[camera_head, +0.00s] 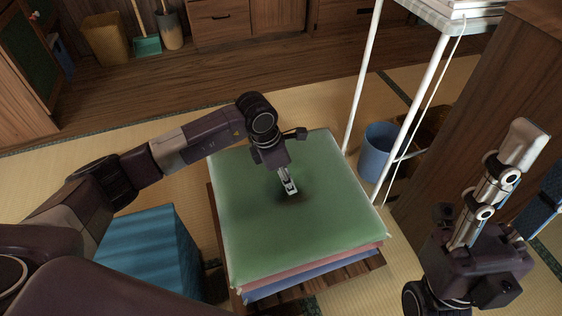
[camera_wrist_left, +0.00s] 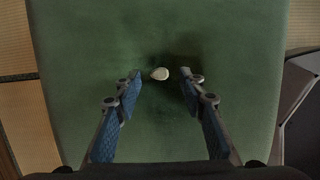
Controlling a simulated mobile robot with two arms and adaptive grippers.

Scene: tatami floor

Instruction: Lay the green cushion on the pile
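The green cushion (camera_head: 315,225) lies flat on top of the pile, over a pink-red cushion (camera_head: 330,262) and a blue cushion (camera_head: 320,278). The pile rests on a low slatted wooden stand (camera_head: 362,270). My left gripper (camera_head: 291,189) points down at the middle of the green cushion. In the left wrist view the green cushion (camera_wrist_left: 90,50) fills most of the picture. There my left gripper (camera_wrist_left: 160,84) has its fingers apart, with a small pale button (camera_wrist_left: 160,73) between and just beyond the tips. My right gripper (camera_head: 520,145) points upward at the right, away from the pile.
A blue box-like block (camera_head: 150,250) stands left of the stand. A white-legged shelf (camera_head: 410,95), a blue bin (camera_head: 378,148) and a wooden cabinet (camera_head: 480,110) stand at the right. Tatami floor (camera_head: 300,105) is clear behind the pile.

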